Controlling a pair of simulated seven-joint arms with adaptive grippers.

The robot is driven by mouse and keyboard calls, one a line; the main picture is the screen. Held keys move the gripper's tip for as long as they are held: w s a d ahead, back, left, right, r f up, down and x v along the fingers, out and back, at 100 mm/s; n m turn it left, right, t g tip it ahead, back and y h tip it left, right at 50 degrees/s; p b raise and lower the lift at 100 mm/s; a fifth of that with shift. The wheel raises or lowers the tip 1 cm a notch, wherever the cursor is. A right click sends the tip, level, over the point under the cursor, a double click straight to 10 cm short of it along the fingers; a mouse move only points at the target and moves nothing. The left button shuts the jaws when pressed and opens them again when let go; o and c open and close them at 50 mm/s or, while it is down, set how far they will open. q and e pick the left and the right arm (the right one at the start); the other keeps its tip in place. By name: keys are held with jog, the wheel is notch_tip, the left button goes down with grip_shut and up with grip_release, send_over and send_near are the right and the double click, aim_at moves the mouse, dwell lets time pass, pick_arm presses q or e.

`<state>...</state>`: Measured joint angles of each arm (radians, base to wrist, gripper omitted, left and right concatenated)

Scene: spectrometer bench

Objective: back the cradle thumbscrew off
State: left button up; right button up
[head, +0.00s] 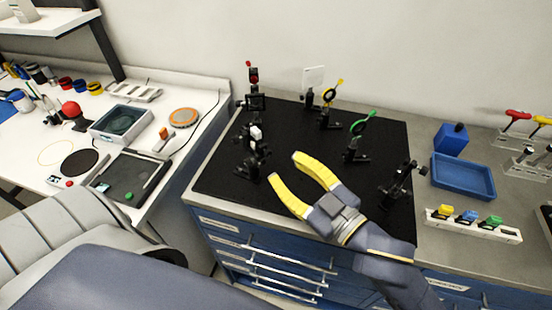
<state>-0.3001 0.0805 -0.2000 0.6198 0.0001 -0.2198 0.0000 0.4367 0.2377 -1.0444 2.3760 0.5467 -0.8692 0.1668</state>
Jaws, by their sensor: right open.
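Several black posted mounts stand on the black breadboard (325,195). I cannot single out the cradle thumbscrew at this size. The black mount with a white block on top (254,148) stands at the left of the board and may be the cradle. My right gripper (284,167) has its two yellow fingers spread, with nothing between them. Its tips point up and left, just right of that mount, apart from it in the picture. Their height above the board is hard to judge. My left gripper is out of the picture.
At the back stand a red-topped mount (254,85), a yellow-ringed mount (328,112) and a green-ringed mount (356,140). A black clamp (402,184) stands at right. Beyond the board are a blue tray (463,186) and a white rack (472,228).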

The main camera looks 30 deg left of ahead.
jog(key=shift+v, duration=2.6)
